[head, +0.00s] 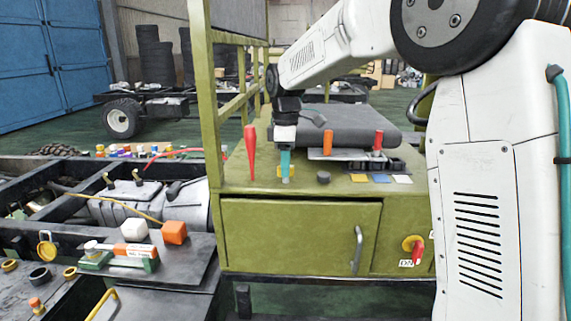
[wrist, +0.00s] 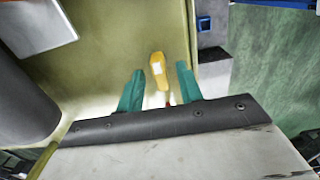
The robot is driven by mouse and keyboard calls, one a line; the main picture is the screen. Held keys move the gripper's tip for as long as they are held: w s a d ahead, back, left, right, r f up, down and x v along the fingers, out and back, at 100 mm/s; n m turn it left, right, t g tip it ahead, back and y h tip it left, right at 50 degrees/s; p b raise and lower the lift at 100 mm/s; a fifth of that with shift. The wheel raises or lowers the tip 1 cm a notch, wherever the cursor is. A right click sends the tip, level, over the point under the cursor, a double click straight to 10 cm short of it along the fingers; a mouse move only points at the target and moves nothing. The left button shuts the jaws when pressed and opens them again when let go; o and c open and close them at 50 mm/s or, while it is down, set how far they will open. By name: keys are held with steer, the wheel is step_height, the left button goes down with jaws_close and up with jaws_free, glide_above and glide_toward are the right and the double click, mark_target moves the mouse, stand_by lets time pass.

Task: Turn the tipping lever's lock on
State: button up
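My gripper (head: 285,163) points down over the left part of the green console top, and its two teal fingers (wrist: 160,69) are open. A small yellow piece with a white patch (wrist: 158,72) shows between the fingertips in the wrist view, with gaps on both sides. In the head view its yellow edges (head: 279,171) show behind the fingers. I cannot tell whether it is the lock. A tall red lever (head: 250,152) stands upright just left of my gripper. In the wrist view a small red bit (wrist: 167,98) shows, mostly hidden by the gripper body.
Right of my gripper are a black knob (head: 323,177), an orange lever (head: 327,143), a red lever (head: 378,141) and coloured plates (head: 380,179). A green post (head: 205,95) rises at left. A red-handled yellow switch (head: 415,248) is on the cabinet front.

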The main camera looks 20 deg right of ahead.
steer(key=shift+f, duration=0.15)
jaws_close()
